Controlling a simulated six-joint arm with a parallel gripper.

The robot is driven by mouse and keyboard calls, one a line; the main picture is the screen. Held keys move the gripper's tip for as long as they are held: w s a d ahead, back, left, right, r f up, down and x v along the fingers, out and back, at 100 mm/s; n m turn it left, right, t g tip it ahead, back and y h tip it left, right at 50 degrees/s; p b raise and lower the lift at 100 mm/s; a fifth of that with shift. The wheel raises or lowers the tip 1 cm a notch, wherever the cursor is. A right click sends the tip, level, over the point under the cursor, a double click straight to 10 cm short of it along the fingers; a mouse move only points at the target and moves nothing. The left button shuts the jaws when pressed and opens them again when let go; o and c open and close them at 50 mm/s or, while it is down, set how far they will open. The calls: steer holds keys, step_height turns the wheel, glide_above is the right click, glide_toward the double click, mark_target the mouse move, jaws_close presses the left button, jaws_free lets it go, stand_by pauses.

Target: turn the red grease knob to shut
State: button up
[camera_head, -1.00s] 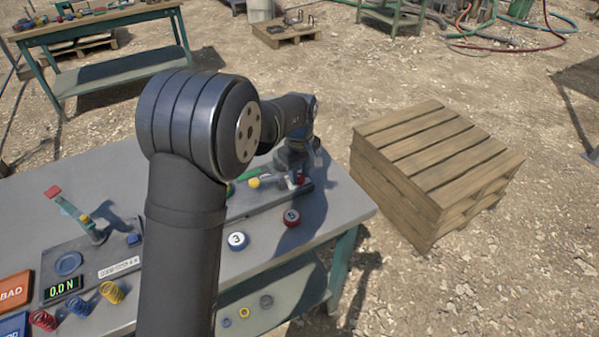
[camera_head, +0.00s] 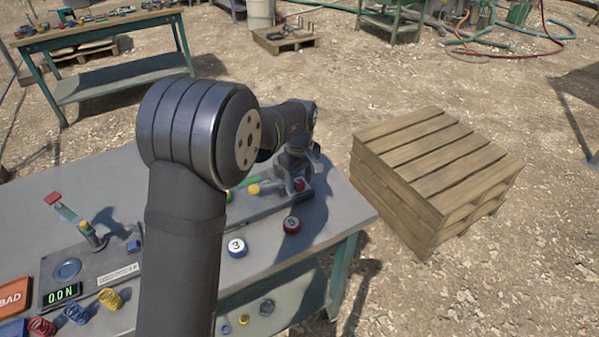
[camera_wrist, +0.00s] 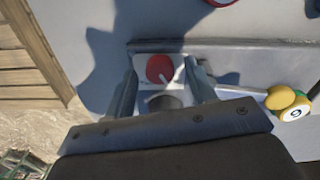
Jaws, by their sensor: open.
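The red grease knob (camera_wrist: 160,68) is a round red disc on a pale plate (camera_wrist: 142,60), with a white pointer mark slanting toward the lower right in the wrist view. It also shows in the head view as a small red spot (camera_head: 299,185) at the right end of the workbench. My gripper (camera_wrist: 163,80) is open above the knob. One finger shows on each side of it, with gaps between; I cannot tell the height between them. In the head view my gripper (camera_head: 297,170) stands upright over the bench rail, partly hiding the plate.
A dark rail (camera_head: 270,203) carries the knob and a yellow ball (camera_head: 254,190). Balls numbered 3 (camera_head: 237,247) and 5 (camera_head: 291,224) lie in front. A spring tester (camera_head: 95,262) is left. A wooden pallet stack (camera_head: 430,170) stands right, off the bench.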

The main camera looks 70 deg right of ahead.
mark_target(300, 183)
step_height(300, 183, up, 17)
steer(key=shift+r, duration=0.2)
stand_by(0.7)
step_height(300, 183, down, 18)
steer(key=shift+r, duration=0.25)
stand_by(0.3)
steer(key=shift+r, duration=0.1)
